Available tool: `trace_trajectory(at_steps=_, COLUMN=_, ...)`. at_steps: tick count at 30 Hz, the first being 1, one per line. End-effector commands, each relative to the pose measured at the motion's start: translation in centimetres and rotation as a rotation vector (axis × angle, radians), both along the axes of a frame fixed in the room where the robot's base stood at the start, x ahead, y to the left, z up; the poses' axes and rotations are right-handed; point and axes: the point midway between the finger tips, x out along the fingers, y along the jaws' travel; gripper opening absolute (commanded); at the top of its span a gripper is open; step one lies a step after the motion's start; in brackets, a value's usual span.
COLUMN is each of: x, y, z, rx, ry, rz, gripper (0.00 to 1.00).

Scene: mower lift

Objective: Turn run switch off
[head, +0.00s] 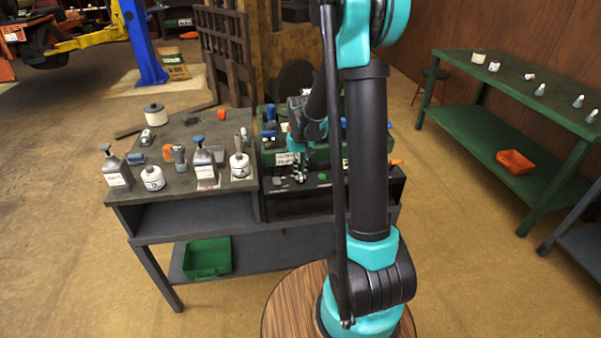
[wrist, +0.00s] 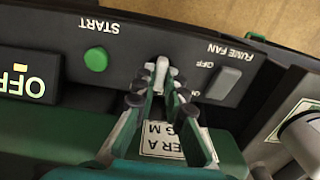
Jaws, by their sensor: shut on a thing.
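In the wrist view, a dark control panel (wrist: 125,58) appears upside down. A small pale toggle lever (wrist: 161,73) sits on it between the green START button (wrist: 96,59) and the grey FUME FAN switch (wrist: 225,83). The lever appears to be the run switch; its label is hidden. My gripper (wrist: 157,88) is shut on this lever, with its dark finger pads on either side. In the head view my gripper (head: 299,168) reaches down at the front of the green bench machine. The lever cannot be made out there.
A display (wrist: 28,83) reads OFF, lit. Bottles and jars, such as a white jar (head: 152,179), crowd the grey bench (head: 225,205) left of the machine. A green bin (head: 207,258) stands on the lower shelf. A green table (head: 510,90) is at the right.

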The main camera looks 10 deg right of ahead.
Motion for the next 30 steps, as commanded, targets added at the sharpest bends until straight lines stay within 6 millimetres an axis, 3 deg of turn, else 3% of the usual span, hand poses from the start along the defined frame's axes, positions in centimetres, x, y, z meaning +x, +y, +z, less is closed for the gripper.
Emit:
trace_trajectory(at_steps=15, x=0.05, y=0.01, z=0.02, rx=0.000, ry=-0.001, rz=0.419, gripper=0.00)
trace_trajectory(at_steps=30, x=0.06, y=0.02, z=0.02, rx=0.000, ry=-0.001, rz=0.559, gripper=0.00)
